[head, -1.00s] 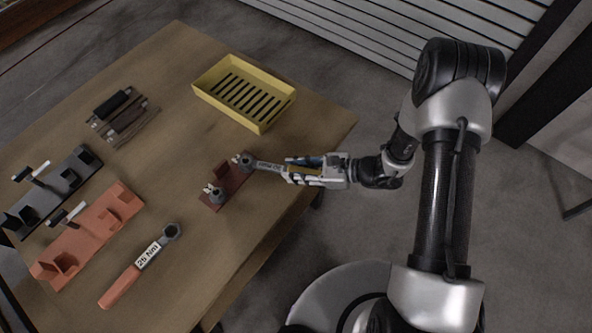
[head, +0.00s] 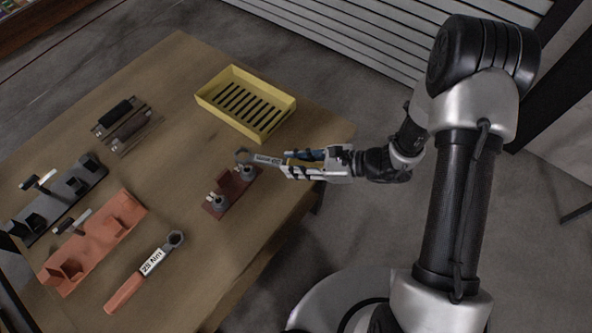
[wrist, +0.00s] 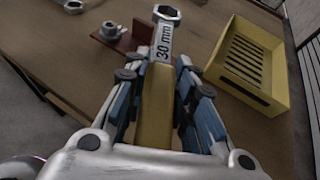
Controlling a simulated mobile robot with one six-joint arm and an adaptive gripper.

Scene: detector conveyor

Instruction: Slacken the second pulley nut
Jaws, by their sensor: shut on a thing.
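My gripper (head: 290,163) is shut on the yellow handle of a spanner (wrist: 164,40) marked "30 mm". The spanner's grey ring head (head: 242,154) points left, just beyond the dark red pulley bracket (head: 213,209), and looks apart from its nuts. The bracket carries two grey pulleys with nuts: the nearer-left one (head: 217,200) and the farther-right one (head: 248,173), close to the spanner head. In the wrist view one pulley (wrist: 110,31) shows left of the spanner; the other is not clearly seen. Whether either nut is loose cannot be told.
A yellow slotted tray (head: 246,104) stands behind the bracket. A "25 Nm" torque wrench (head: 146,270) with an orange handle lies at the front. Orange (head: 100,243) and black (head: 60,196) holders stand at the left, with dark parts (head: 123,124) behind them.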

